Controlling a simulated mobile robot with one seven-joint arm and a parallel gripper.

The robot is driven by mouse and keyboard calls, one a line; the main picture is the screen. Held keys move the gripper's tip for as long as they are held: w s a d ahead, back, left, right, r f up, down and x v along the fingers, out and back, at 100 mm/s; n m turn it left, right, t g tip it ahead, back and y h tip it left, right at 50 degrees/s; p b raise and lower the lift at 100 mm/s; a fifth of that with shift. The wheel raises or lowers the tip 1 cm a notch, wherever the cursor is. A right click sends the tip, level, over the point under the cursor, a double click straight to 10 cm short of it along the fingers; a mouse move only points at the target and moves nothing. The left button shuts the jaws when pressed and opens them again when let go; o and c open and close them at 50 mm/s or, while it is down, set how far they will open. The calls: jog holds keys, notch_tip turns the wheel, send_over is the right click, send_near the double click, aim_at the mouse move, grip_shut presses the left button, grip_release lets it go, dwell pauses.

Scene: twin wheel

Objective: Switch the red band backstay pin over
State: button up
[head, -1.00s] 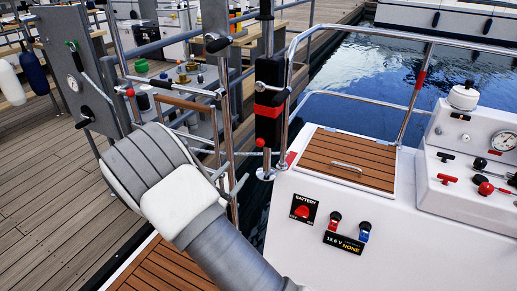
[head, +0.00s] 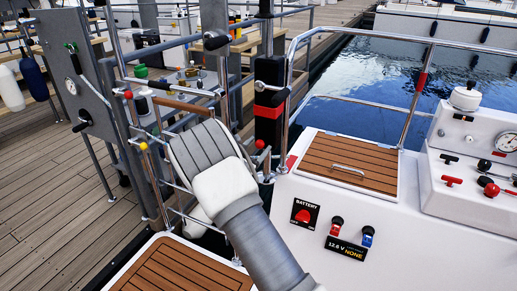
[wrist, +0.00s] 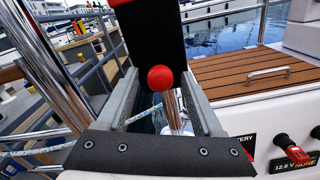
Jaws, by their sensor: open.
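The red band (head: 268,112) wraps a black upright block in the head view. A red ball knob (head: 260,144) shows just below that block. In the wrist view the red knob (wrist: 160,78) appears between the fingers, in front of a metal rod, with the dark block behind and above it. My gripper (wrist: 157,88) is open, one grey finger on each side of the knob; contact is not clear. The pin itself is not clearly visible.
A yellow ball knob (head: 143,146) stands on the rails at left. Steel rails surround the block. A wooden hatch (head: 348,160) and a battery switch (head: 304,214) lie to the right. Water shows behind.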

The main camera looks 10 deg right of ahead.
jog(key=shift+w+d, duration=0.15)
jog(key=shift+w, duration=0.1)
grip_shut()
dwell(1.4)
